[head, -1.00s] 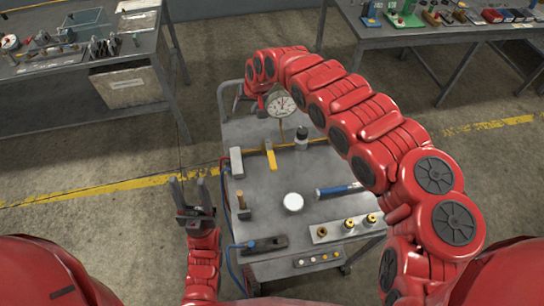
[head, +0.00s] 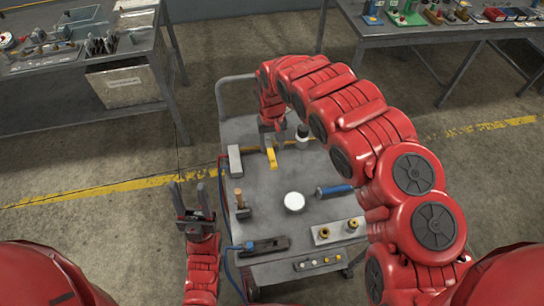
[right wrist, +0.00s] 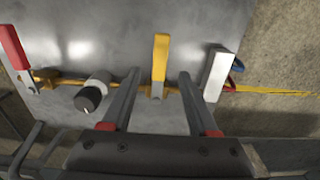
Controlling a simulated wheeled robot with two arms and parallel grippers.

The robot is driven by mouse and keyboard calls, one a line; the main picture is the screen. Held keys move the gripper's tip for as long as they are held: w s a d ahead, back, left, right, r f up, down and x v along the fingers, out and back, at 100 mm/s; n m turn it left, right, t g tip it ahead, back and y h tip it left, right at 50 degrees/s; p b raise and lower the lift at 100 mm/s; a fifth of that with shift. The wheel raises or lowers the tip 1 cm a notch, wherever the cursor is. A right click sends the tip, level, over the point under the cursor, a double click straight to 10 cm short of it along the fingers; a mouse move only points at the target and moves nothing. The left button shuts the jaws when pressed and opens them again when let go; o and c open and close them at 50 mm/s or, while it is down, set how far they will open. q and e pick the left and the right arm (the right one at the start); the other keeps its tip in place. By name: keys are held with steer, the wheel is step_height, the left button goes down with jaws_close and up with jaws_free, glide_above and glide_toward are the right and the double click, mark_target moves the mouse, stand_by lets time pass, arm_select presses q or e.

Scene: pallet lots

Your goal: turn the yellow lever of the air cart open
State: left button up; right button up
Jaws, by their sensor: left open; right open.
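The yellow lever (head: 271,158) is on the grey air cart (head: 262,200), near its far end. In the right wrist view, the yellow lever (right wrist: 161,55) lies across the thin yellow pipe (right wrist: 205,90), roughly at a right angle to it. My right gripper (right wrist: 160,74) is open, with one finger on each side of the lever and visible gaps to both. In the head view, my right gripper (head: 271,128) is just beyond the lever, partly hidden by its own arm. My left gripper (head: 190,193) is open and empty, left of the cart.
A red-handled part (right wrist: 15,47) and a black-and-white cylinder (right wrist: 93,92) sit left of the lever in the wrist view; a pale block (right wrist: 217,73) stands right. The cart also carries a white round piece (head: 294,201) and a blue-handled tool (head: 334,190).

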mark_target(272, 157)
steer(key=f, duration=0.2)
steer(key=f+p, duration=0.1)
steer(key=shift+s+f, duration=0.2)
steer(key=shift+f, duration=0.15)
steer(key=shift+w+a+f, duration=0.1)
steer(key=shift+f, duration=1.05)
steer(key=shift+c, duration=0.3)
jaws_close()
